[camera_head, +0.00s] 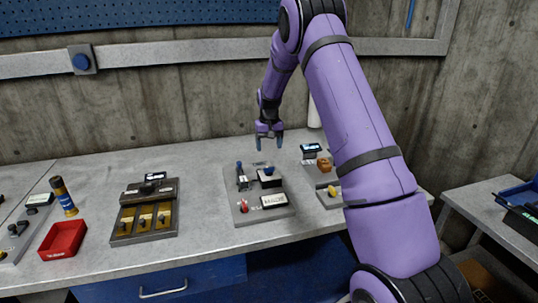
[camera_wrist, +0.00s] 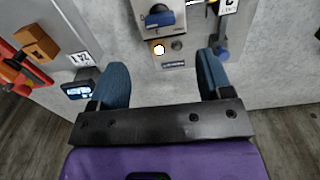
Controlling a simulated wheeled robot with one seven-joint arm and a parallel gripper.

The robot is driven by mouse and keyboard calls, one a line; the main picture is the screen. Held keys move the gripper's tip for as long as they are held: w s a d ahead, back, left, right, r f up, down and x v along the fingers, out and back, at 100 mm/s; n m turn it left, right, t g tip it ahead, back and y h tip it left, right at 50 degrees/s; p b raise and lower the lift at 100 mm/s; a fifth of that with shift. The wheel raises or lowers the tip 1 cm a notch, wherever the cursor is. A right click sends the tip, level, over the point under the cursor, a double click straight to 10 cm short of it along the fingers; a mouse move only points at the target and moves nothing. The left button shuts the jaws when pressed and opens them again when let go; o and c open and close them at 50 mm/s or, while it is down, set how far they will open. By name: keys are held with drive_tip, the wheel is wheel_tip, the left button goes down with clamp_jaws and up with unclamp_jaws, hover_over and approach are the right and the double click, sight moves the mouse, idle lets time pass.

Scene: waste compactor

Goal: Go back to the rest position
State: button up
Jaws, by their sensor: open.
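My gripper (camera_head: 269,142) hangs at the end of my purple arm, fingers pointing down, above the back of a grey panel (camera_head: 232,205) on the workbench. Its two blue-grey fingers are apart and nothing shows between them. In the wrist view my gripper (camera_wrist: 162,82) is also open and empty. Beyond the fingertips there is a grey box with a dark blue knob (camera_wrist: 158,18) and a small lit round button (camera_wrist: 158,49). The panel bears a blue-topped lever, a red part and a white label plate. My arm hides part of the bench on the right.
A concrete wall (camera_head: 150,105) stands behind. A side table with a blue bin (camera_head: 518,195) stands right.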

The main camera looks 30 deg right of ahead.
drive_tip(key=shift+r, duration=0.45)
drive_tip(key=s+a+r+t, duration=0.1)
drive_tip(key=s+a+r, duration=0.3)
drive_tip(key=s+r, duration=0.25)
drive_tip(key=s+a+r+n+t, duration=0.1)
drive_tip(key=s+a+r, duration=0.2)
drive_tip(key=s+r, duration=0.35)
drive_tip(key=s+a+r, duration=0.4)
drive_tip(key=s+r, duration=0.1)
drive_tip(key=r, duration=0.4)
drive_tip(key=s+a+r+n+t, duration=0.1)
drive_tip(key=s+a, duration=0.2)
drive_tip(key=s, duration=1)
drive_tip(key=s+a+r+n+t, duration=0.1)
drive_tip(key=s+a, duration=0.3)
drive_tip(key=s, duration=1)
drive_tip(key=shift+a+r+t, duration=0.2)
drive_tip(key=shift+r+t, duration=0.2)
drive_tip(key=shift+t, duration=0.2)
